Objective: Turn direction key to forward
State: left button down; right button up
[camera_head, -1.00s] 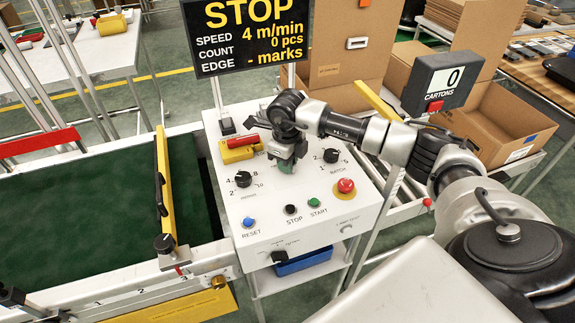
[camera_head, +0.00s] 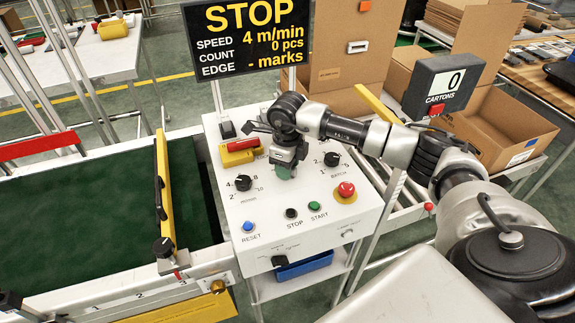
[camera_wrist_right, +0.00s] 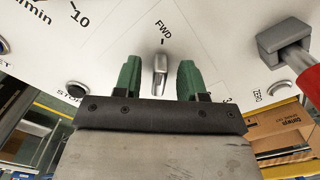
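The direction key (camera_wrist_right: 161,68) is a small silver lever on the white panel, just below a tick mark and the printed FWD label in the right wrist view. Its long side lies roughly in line with that mark. My right gripper (camera_wrist_right: 160,80) is open, with one green finger on each side of the key and a visible gap on both sides. In the head view, my right gripper (camera_head: 285,169) points down at the middle of the control panel (camera_head: 268,215) and hides the key there. My left gripper is not in view.
A yellow block with a red handle (camera_head: 240,150) stands close left of the right gripper. The emergency stop (camera_head: 345,190), start button (camera_head: 314,206), stop button (camera_head: 291,213) and reset button (camera_head: 248,226) lie nearer the front. The display (camera_head: 250,35) reads STOP.

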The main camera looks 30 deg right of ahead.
notch_tip(320, 180, up, 11)
jog(key=shift+b, duration=0.45)
jog(key=shift+f, duration=0.15)
dwell(0.5)
